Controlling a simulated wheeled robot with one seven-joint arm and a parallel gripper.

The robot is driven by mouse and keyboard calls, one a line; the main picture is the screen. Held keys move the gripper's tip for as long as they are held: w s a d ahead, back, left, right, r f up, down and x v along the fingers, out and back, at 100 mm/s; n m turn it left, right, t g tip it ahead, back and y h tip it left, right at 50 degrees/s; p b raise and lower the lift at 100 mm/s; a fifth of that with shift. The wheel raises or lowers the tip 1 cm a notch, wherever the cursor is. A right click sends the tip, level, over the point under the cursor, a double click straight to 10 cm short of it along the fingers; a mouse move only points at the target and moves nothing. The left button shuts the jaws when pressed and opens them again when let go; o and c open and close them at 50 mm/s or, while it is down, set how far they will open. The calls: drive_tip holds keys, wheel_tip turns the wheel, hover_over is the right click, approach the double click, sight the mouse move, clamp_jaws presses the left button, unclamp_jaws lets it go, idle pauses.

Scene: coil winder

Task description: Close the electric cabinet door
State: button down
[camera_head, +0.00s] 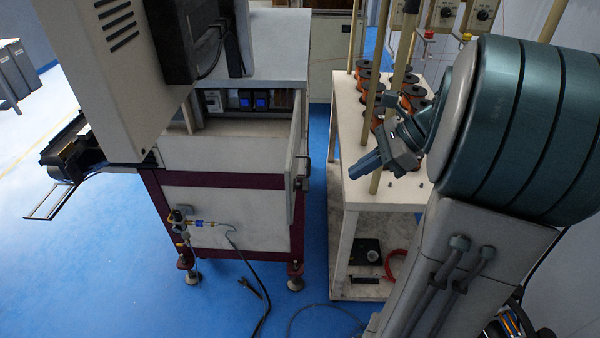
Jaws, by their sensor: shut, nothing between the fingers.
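The electric cabinet (222,150) is the white machine body with a dark red frame, left of centre. Its door (297,150) shows nearly edge-on at the cabinet's right side, standing open. A dark handle (303,172) is on the door's right side. Several electrical modules (245,100) are visible in the recess left of the door. My gripper (364,166) is to the right of the door and handle, apart from them in the picture, in front of the spool rack. Its blue-grey fingers are together with nothing seen between them.
A white rack (347,125) with several orange wire spools (369,77) and upright poles stands behind my gripper. Blue floor (318,200) shows between the cabinet and rack. A black cable (252,280) lies on the floor in front. A grey-white machine housing (125,70) overhangs the cabinet's left.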

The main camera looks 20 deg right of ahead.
approach(306, 190)
drive_tip(key=s+a+f, duration=0.2)
drive_tip(key=a+f, duration=0.1)
drive_tip(key=f, duration=0.1)
drive_tip(key=shift+w+a+p, duration=0.3)
drive_tip(key=shift+a, duration=0.45)
drive_tip(key=shift+w+a+p, duration=0.3)
drive_tip(key=shift+a, duration=0.5)
drive_tip(key=shift+w+a+p, duration=0.3)
drive_tip(key=shift+a, duration=0.45)
